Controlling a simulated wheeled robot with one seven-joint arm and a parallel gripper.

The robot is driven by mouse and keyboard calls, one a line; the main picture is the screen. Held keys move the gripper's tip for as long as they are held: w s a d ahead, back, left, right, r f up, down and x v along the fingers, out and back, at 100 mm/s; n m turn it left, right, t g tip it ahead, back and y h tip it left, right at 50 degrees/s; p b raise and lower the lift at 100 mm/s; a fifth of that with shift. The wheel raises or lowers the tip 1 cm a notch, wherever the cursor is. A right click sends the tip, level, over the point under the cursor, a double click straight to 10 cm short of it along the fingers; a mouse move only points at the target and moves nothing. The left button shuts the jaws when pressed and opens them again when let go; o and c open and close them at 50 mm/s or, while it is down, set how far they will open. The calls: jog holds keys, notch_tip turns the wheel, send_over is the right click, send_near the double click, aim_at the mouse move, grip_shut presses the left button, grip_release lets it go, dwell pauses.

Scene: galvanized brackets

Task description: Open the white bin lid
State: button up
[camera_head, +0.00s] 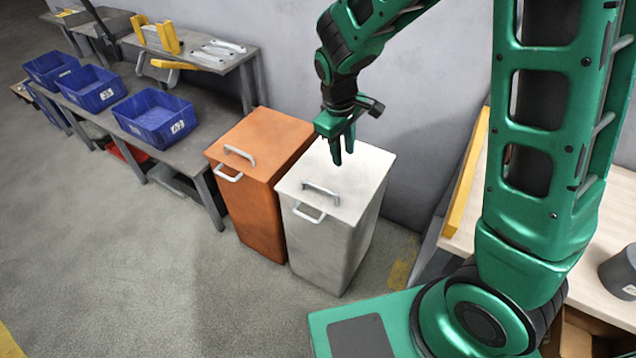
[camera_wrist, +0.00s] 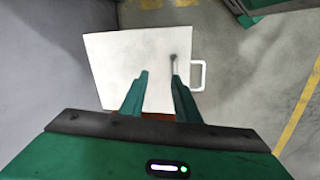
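The white bin (camera_head: 331,243) stands on the floor against the grey wall, right of the orange bin. Its flat white lid (camera_head: 358,178) looks closed and carries a light bar handle (camera_head: 321,194) near the front edge. A second handle (camera_head: 309,213) sits on the bin's front just below. My green gripper (camera_head: 343,154) is above the rear part of the lid, pointing down, with fingers apart and nothing between them. In the wrist view the lid (camera_wrist: 113,62) lies below the fingers (camera_wrist: 158,82). The lid handle (camera_wrist: 175,63) shows near the right fingertip, and the front handle (camera_wrist: 198,75) lies beyond the lid edge.
The orange bin (camera_head: 258,185) stands close on the left. A workbench with several blue crates (camera_head: 154,118) is further left. A light table (camera_head: 606,235) with a grey container (camera_head: 620,272) is at right. The floor (camera_head: 180,285) in front of the bins is clear.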

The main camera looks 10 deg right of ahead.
aim_at(320, 187)
jog(key=w+a+f+n, duration=0.2)
jog(key=a+f, duration=0.2)
jog(key=a, duration=0.3)
jog(key=f, duration=0.3)
jog(key=d+f, duration=0.1)
jog(key=f, duration=0.3)
jog(key=w+f, duration=0.1)
jog(key=f, duration=0.2)
jog(key=shift+d+f, duration=0.3)
jog(key=shift+f, duration=0.1)
jog(key=shift+w, duration=0.1)
grip_shut()
